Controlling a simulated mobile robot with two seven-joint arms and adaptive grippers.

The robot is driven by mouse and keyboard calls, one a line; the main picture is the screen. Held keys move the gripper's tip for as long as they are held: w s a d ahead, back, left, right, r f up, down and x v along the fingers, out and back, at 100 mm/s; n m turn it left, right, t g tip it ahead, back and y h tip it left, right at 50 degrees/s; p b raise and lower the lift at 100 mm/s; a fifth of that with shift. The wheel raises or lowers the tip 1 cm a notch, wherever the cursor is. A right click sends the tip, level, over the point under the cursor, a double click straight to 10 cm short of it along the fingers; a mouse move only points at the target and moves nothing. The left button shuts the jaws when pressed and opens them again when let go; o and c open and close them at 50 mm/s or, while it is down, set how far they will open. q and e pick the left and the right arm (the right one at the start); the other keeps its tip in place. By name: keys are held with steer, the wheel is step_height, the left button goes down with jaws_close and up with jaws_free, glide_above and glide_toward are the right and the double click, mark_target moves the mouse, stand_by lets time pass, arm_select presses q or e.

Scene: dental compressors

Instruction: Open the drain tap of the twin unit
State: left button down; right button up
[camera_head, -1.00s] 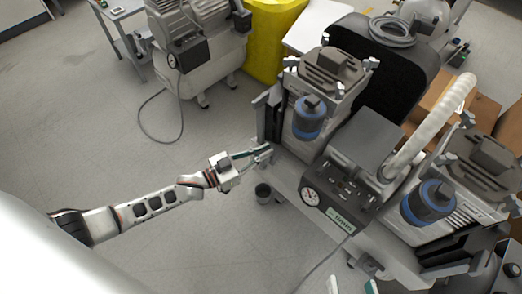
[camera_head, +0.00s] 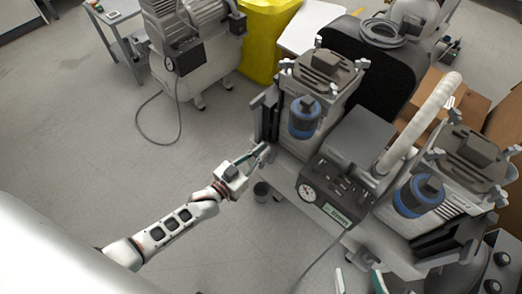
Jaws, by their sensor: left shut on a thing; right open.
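The twin unit (camera_head: 345,170) is the grey compressor on the right, with two motor heads, two blue-banded canisters, a gauge and a labelled front panel. My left gripper (camera_head: 262,150) reaches in from the left to the unit's left end, low beside the left head. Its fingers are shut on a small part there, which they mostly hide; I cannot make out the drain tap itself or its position. My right gripper (camera_head: 360,281) shows only by its fingertips at the bottom edge, apart and empty, in front of the unit.
Another compressor (camera_head: 190,60) with a trailing cable stands at the back left, by a yellow bin (camera_head: 268,40). Cardboard boxes (camera_head: 425,100) lie behind the unit. The floor at left is clear.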

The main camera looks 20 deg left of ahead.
arm_select(q)
steer(key=c, duration=2.2)
jaws_free()
steer(key=shift+o, duration=0.2)
steer(key=v, duration=1.2)
